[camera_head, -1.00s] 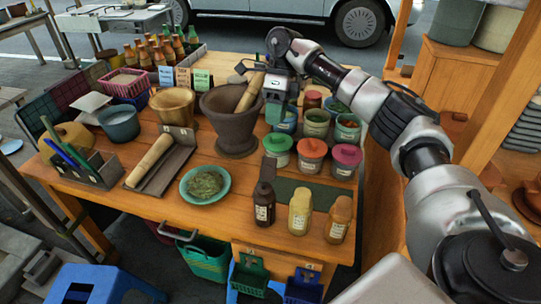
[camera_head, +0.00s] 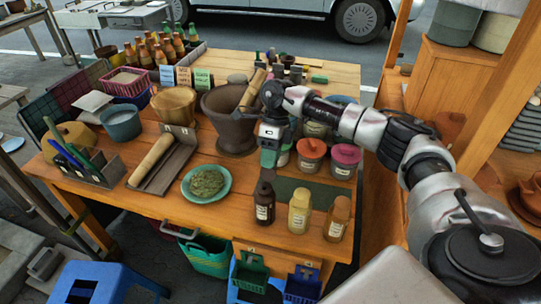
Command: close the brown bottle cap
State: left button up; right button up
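A dark brown bottle (camera_head: 264,204) with a pale label stands upright near the table's front edge. A dark piece that looks like its cap (camera_head: 267,176) shows at its top; whether it is open or shut is too small to tell. An amber-brown bottle (camera_head: 338,219) stands further right, with a yellowish bottle (camera_head: 299,210) between them. My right gripper (camera_head: 269,167) points down just above and behind the dark brown bottle. Its fingertips are small and dark, so I cannot tell their opening or whether they touch the cap. My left gripper is out of view.
Lidded jars (camera_head: 311,153) stand close to the right of my gripper. A mortar (camera_head: 229,125) with a pestle stands behind left. A green plate (camera_head: 206,184) of herbs lies left of the bottles. A dark green mat (camera_head: 310,188) lies behind them.

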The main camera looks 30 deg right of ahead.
jog(key=shift+c, duration=0.5)
grip_shut()
